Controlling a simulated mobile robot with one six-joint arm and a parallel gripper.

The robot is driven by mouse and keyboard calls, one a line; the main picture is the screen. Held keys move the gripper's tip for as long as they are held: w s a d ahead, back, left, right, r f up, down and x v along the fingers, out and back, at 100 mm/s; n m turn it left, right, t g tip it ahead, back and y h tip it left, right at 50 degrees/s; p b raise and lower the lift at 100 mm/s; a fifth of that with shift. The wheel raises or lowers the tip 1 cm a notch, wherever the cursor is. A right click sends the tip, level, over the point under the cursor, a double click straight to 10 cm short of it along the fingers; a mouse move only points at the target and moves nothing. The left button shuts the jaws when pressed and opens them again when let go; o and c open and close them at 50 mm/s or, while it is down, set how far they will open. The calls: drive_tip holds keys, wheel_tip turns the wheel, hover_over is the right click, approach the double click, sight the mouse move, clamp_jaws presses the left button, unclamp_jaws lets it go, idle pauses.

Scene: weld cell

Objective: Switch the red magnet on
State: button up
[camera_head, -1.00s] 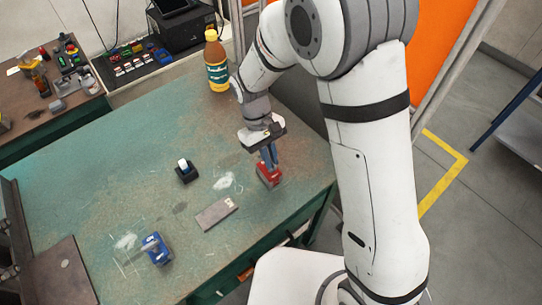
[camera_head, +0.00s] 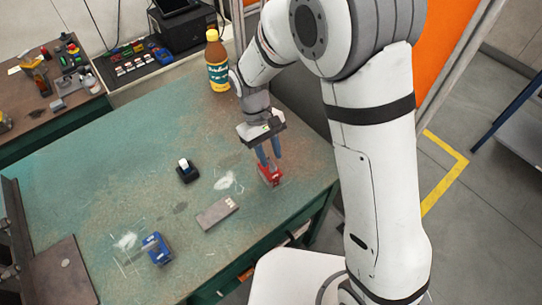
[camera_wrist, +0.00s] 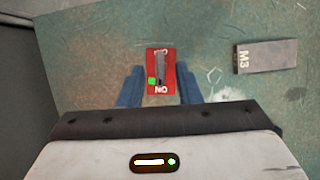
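The red magnet (camera_head: 270,176) lies near the right edge of the green table. In the wrist view the red magnet (camera_wrist: 168,84) shows a grey lever along its middle, an ON label at its lower end and a green mark beside that label. The label at the other end is partly covered. My gripper (camera_head: 270,160) is above the magnet, its two blue fingers apart. In the wrist view my gripper (camera_wrist: 159,70) has one finger on each side of the magnet, with gaps between. It holds nothing.
A grey block marked M3 (camera_wrist: 266,57) lies beside the magnet. The table's middle is mostly clear.

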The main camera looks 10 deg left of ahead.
drive_tip(key=v, duration=0.6)
drive_tip(key=shift+r, duration=0.2)
drive_tip(key=s+d+r+m+t+y, duration=0.1)
drive_tip(key=d+r+m, duration=0.1)
drive_tip(key=d+r, duration=0.35)
drive_tip(key=s+d+r+m+t+y, duration=0.1)
drive_tip(key=d+r+m+y, duration=0.15)
drive_tip(key=d, duration=0.65)
drive_tip(key=s+d+r+m+t, duration=0.2)
drive_tip(key=s+d+m+t, duration=0.2)
drive_tip(key=s+d, duration=0.4)
drive_tip(key=d, duration=0.3)
drive_tip(key=shift+d+r+m, duration=0.2)
drive_tip(key=shift+d+m, duration=0.05)
drive_tip(key=shift+m, duration=0.1)
drive_tip(key=shift+a, duration=0.1)
